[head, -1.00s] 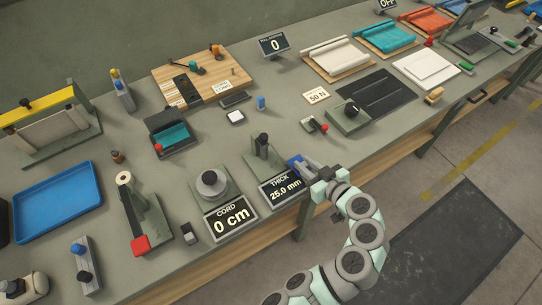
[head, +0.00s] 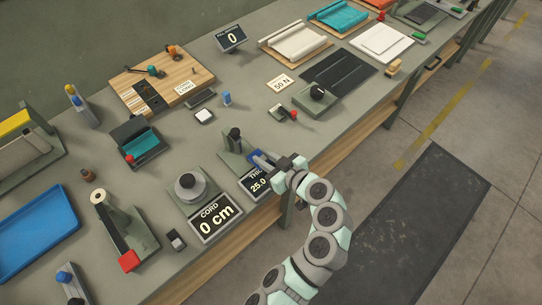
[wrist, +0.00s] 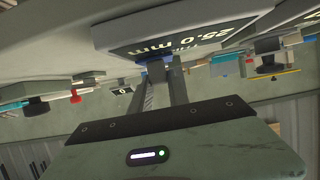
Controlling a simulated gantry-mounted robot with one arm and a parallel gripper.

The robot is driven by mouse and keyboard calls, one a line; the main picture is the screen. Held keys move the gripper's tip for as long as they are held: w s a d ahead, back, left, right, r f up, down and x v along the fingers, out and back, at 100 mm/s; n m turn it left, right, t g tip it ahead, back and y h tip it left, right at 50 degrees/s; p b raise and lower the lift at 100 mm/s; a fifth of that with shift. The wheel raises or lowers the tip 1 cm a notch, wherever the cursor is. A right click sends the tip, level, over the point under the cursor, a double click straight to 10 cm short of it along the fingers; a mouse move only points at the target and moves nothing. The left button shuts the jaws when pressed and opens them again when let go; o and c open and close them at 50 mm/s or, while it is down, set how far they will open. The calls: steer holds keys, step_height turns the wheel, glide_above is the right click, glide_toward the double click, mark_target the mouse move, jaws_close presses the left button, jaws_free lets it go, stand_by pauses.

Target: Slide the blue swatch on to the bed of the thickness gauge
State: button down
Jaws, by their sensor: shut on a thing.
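The thickness gauge is a dark green stand with a black-topped post (head: 235,142), in the middle of the bench in the head view. Its THICK display (head: 258,187) stands in front of it and reads 25.0, partly covered by my gripper. My gripper (head: 264,163) is shut on the blue swatch (head: 255,155), low beside the right side of the gauge. In the wrist view the picture is upside down. The fingers (wrist: 164,80) reach toward the display (wrist: 165,38), and only a sliver of blue shows by their tips. I cannot tell whether the swatch touches the bed.
The CORD display (head: 215,222) and its round-topped stand (head: 187,187) are left of the gauge. A knobbed green box (head: 317,100) and a small red-knobbed block (head: 283,113) stand behind right. Bench between them and the gauge is clear.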

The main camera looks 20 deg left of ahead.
mark_target(249, 164)
steer(key=shift+s+a+r+p, duration=0.1)
steer(key=shift+s+a+p, duration=0.05)
steer(key=shift+a+p, duration=0.9)
steer(key=shift+s+a+p, duration=0.1)
steer(key=shift+a+p, duration=0.5)
steer(key=shift+a, duration=0.85)
steer(key=shift+a+f, duration=0.2)
steer(key=shift+d+f+b, duration=0.1)
steer(key=shift+f+b, duration=0.3)
steer(key=shift+b, duration=0.45)
steer(key=shift+f+b, duration=0.15)
steer(key=shift+b, duration=0.2)
steer(key=c, duration=1.2)
jaws_free()
steer(key=shift+v, duration=3)
